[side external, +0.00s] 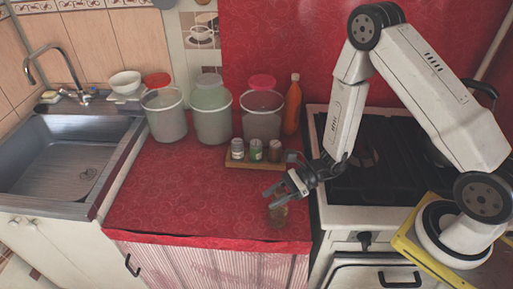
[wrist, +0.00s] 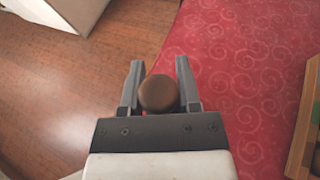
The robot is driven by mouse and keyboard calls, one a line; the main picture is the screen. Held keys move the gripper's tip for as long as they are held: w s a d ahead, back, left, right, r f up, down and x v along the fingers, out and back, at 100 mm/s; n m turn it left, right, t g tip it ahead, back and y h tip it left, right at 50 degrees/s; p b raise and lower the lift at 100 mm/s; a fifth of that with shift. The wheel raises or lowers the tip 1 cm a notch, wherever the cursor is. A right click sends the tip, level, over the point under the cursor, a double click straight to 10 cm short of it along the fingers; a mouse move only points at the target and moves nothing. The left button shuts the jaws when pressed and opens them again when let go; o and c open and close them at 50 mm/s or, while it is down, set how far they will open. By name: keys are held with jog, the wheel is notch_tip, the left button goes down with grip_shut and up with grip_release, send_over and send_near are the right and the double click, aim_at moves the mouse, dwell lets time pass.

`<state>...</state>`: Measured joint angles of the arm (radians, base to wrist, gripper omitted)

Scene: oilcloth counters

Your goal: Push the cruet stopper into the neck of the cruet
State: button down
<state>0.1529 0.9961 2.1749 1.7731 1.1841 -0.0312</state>
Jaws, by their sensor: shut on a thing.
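My gripper (side external: 277,191) reaches down over the front right part of the red counter. In the wrist view its two fingers (wrist: 160,75) stand either side of the round brown top of the cruet stopper (wrist: 158,94), and it is shut on the stopper. The cruet (side external: 278,217), a small brownish glass vessel, stands on the counter below the gripper in the side view, near the front edge. In the wrist view the cruet is hidden beneath the stopper. I cannot tell whether the stopper touches the neck.
A wooden rack (side external: 238,162) with several small jars stands behind the gripper; its edge shows at right in the wrist view (wrist: 303,130). Lidded tubs (side external: 212,125) and an orange bottle (side external: 293,105) stand further back. The stove (side external: 375,185) is on the right. The counter's left part is clear.

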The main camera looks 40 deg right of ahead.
jog(key=shift+f, duration=0.15)
jog(key=shift+c, duration=1.6)
grip_release()
jog(key=shift+d+r, duration=0.1)
jog(key=shift+r, duration=0.1)
jog(key=v, duration=1.1)
jog(key=shift+s+d+r, duration=0.2)
jog(key=shift+d, duration=0.1)
